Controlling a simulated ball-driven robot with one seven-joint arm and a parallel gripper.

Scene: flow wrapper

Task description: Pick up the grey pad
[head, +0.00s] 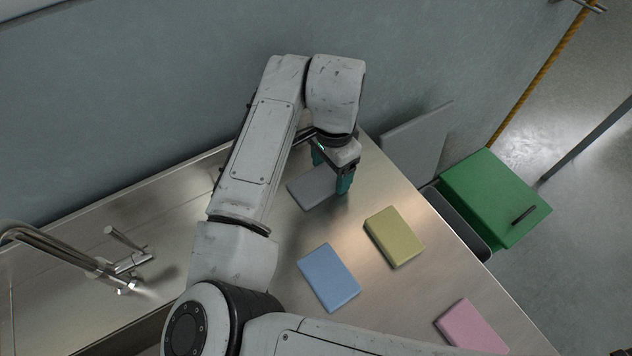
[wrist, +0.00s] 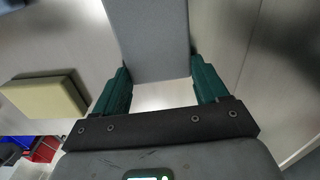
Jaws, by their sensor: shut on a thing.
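The grey pad (head: 313,187) is a flat grey block at the back of the steel counter in the head view. My gripper (head: 331,172) is over it, with its teal fingers on either side of the pad. In the wrist view the pad (wrist: 157,40) lies between the two fingers of my gripper (wrist: 162,82), its near end between the fingertips. The gripper is shut on the pad. Whether the pad is clear of the counter I cannot tell.
A yellow pad (head: 394,237), a blue pad (head: 329,277) and a pink pad (head: 470,327) lie on the counter (head: 405,300). A faucet (head: 75,258) stands at left. A green bin (head: 495,195) is beyond the right edge. A wall is behind.

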